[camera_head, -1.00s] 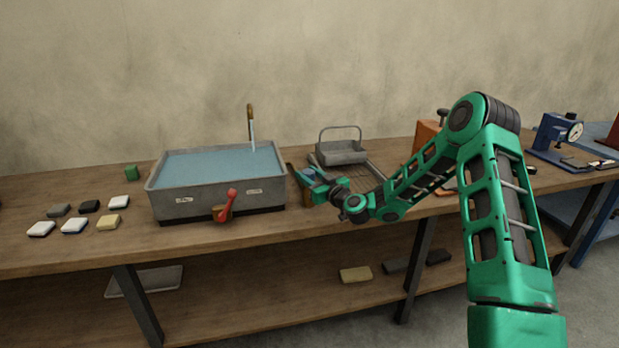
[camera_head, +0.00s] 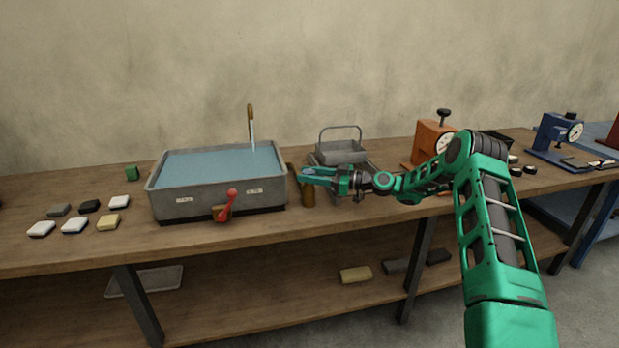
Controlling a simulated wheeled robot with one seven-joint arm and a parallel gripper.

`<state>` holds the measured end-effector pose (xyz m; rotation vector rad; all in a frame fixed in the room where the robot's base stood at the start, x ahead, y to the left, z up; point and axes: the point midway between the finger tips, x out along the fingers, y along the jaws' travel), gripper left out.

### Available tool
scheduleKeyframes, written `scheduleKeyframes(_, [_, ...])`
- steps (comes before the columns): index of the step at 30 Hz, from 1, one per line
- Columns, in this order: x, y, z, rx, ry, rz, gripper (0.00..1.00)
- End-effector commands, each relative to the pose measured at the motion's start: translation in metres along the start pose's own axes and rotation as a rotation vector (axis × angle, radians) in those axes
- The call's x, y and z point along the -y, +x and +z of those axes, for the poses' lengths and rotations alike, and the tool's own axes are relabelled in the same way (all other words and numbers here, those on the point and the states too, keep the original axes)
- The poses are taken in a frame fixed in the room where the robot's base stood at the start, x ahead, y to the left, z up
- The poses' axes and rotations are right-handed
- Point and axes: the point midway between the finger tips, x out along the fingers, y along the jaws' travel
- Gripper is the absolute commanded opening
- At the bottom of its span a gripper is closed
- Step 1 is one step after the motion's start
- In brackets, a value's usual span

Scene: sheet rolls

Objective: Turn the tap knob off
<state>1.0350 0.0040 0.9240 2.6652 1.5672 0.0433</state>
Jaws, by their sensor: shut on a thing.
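My gripper (camera_head: 312,174) is over a brass-coloured post (camera_head: 308,194) just right of the grey water tub (camera_head: 195,207). It is shut on a small bluish piece on top of the post, which looks like the tap knob (camera_head: 316,173). The fingers hide most of it, and its exact shape cannot be made out. The fingers point left, nearly level. Behind the tub stands a spout (camera_head: 250,112) with a brass-coloured top. A pale stream (camera_head: 253,135) shows under it, down to the water (camera_head: 205,166).
A red lever (camera_head: 231,196) sticks out from the tub's front. A grey wire-handled basket (camera_head: 341,152) stands behind my gripper. An orange device (camera_head: 425,145) stands close behind my arm. Several small blocks (camera_head: 74,226) lie left of the tub on the wooden bench (camera_head: 250,234).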

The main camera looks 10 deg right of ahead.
Motion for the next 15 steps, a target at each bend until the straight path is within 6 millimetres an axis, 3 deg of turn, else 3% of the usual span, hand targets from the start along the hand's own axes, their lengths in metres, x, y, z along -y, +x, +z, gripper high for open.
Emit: scheduleKeyframes(15, [-0.0052,-0.0022,0.0002,-0.002,-0.003,-0.049,0.14])
